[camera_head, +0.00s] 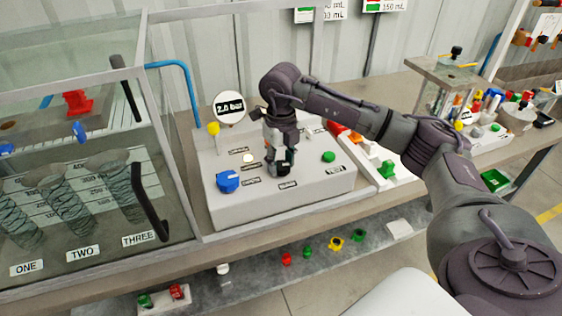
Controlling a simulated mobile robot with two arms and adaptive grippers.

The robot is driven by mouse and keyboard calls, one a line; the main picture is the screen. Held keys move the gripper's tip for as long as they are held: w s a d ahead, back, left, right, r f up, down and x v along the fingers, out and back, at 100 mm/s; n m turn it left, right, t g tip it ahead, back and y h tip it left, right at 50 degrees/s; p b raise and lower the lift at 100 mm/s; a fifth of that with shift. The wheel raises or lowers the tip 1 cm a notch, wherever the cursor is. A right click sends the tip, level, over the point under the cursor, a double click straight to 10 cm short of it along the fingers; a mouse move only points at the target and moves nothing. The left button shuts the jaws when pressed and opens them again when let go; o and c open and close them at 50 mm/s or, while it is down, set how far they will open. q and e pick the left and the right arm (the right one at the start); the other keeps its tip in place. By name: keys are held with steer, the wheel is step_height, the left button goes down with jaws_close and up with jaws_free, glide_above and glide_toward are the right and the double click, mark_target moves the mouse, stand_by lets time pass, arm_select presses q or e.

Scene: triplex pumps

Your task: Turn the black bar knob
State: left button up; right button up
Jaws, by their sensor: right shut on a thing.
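A grey control box (320,197) stands on the bench in the middle of the head view. My right gripper (282,166) points down onto its top and is shut on a small dark part there, at the place of the black bar knob (284,169). The fingers hide most of the knob, so its angle cannot be told. My right arm comes in from the right. My left gripper is not in view.
The box also carries a blue knob (228,181), a green button (328,156) and a round gauge (229,107) reading 2.0 bar. A glass-fronted cabinet (190,190) with coiled columns stands left. Small parts crowd the bench at right.

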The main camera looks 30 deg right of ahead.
mark_target(281, 165)
steer(key=shift+r, duration=0.1)
stand_by(0.4)
steer(key=o, duration=1.1)
steer(key=shift+o, duration=0.2)
step_height(281, 165, up, 12)
